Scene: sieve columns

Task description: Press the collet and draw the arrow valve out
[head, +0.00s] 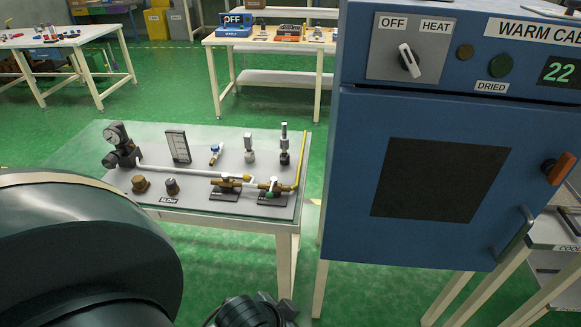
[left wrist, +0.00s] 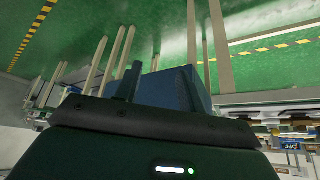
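A yellow tube (head: 299,170) rises along the panel's right edge. A small blue-topped valve (head: 216,149) stands behind the pale tube. No arrow or collet is readable at this size, so I cannot tell which piece is the arrow valve. My left gripper (left wrist: 130,82) shows as dark parts in the left wrist view, touching nothing I can make out. My right gripper is not in view.
A blue warm cabinet (head: 430,180) stands close on the right. Other tables are behind. Green floor is open between them.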

